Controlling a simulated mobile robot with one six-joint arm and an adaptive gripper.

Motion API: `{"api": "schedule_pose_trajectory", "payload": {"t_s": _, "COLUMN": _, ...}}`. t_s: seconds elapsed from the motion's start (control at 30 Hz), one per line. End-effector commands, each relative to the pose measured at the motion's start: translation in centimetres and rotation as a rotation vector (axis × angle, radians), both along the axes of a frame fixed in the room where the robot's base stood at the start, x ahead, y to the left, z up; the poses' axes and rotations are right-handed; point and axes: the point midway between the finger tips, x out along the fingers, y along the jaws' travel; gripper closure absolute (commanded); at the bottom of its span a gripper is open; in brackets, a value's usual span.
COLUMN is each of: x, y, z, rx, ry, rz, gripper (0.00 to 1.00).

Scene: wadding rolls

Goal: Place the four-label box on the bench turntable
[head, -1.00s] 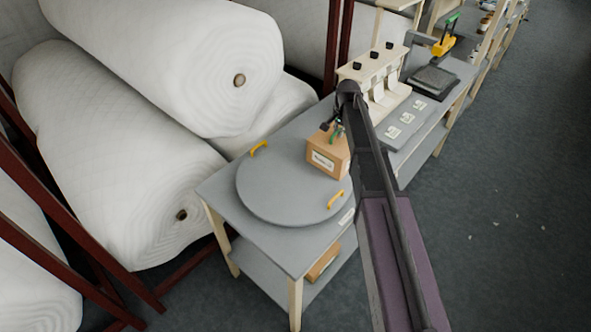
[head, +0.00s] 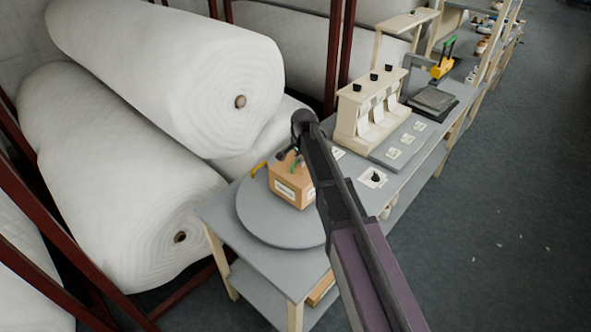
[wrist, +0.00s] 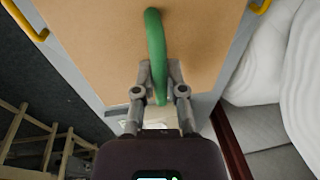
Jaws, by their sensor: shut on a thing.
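The cardboard box (head: 291,190) has a white label on the side facing the head camera and a green handle (wrist: 155,50) on top. My gripper (wrist: 158,92) is shut on the green handle, and the box top (wrist: 100,45) fills much of the wrist view. In the head view the box is over the round grey turntable (head: 262,222) on the bench. I cannot tell whether its base touches the disc. My arm hides the turntable's right side. One yellow turntable handle (head: 258,168) shows at its left edge.
A cream dispenser (head: 362,118) and a grey pad with labels (head: 405,148) stand farther along the bench. A white card with a dark object (head: 374,177) lies nearer. Large white wadding rolls (head: 165,75) in a dark red rack border the bench's left. Open floor lies right.

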Motion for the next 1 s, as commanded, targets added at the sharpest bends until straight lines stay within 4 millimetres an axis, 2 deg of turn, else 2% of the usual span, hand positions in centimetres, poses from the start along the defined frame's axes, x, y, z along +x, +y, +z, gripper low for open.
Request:
{"api": "schedule_pose_trajectory", "payload": {"t_s": 0.47, "x": -0.1, "y": 0.5, "z": 0.0, "rx": 0.000, "ry": 0.000, "rz": -0.001, "gripper": 1.00}}
{"api": "schedule_pose_trajectory", "payload": {"t_s": 0.7, "x": -0.5, "y": 1.7, "z": -0.2, "rx": 0.000, "ry": 0.000, "rz": 0.001, "gripper": 1.00}}
{"api": "schedule_pose_trajectory", "payload": {"t_s": 1.0, "x": -0.4, "y": 1.6, "z": -2.2, "rx": 0.000, "ry": 0.000, "rz": -0.002, "gripper": 1.00}}
